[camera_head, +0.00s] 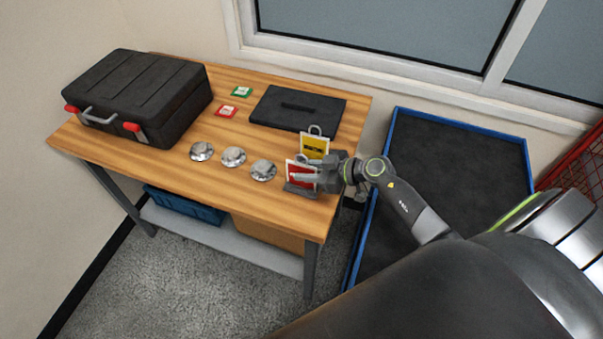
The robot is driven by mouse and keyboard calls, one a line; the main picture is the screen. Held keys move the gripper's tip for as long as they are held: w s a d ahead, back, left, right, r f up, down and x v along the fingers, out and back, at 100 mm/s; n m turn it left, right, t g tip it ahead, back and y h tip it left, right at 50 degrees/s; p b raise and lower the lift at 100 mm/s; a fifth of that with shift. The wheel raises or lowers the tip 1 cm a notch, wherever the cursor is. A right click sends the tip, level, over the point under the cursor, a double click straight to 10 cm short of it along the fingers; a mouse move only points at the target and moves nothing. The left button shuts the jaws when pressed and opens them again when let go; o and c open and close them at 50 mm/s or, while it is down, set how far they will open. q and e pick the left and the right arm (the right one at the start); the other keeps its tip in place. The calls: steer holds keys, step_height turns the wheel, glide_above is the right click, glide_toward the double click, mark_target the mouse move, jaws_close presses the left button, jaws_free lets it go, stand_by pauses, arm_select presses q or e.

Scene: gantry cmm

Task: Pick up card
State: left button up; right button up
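A red card (298,174) with a white border stands upright in a dark holder (299,190) near the front right of the wooden table. A yellow card (314,147) stands upright just behind it. My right gripper (304,174) reaches in from the right, with its fingers at the red card. The fingers overlap the card in this view, and I cannot tell whether they are closed on it. My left gripper is out of view.
The wooden table (160,170) also bears a black case (138,90), a flat black box (297,107) and several shiny metal discs (233,156). A blue-edged dark platform (455,160) stands to the right. A blue bin (185,207) sits on the shelf below.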

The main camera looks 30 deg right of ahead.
steer(key=shift+x, duration=1)
steer(key=shift+c, duration=0.3)
jaws_close()
steer(key=shift+r, duration=0.1)
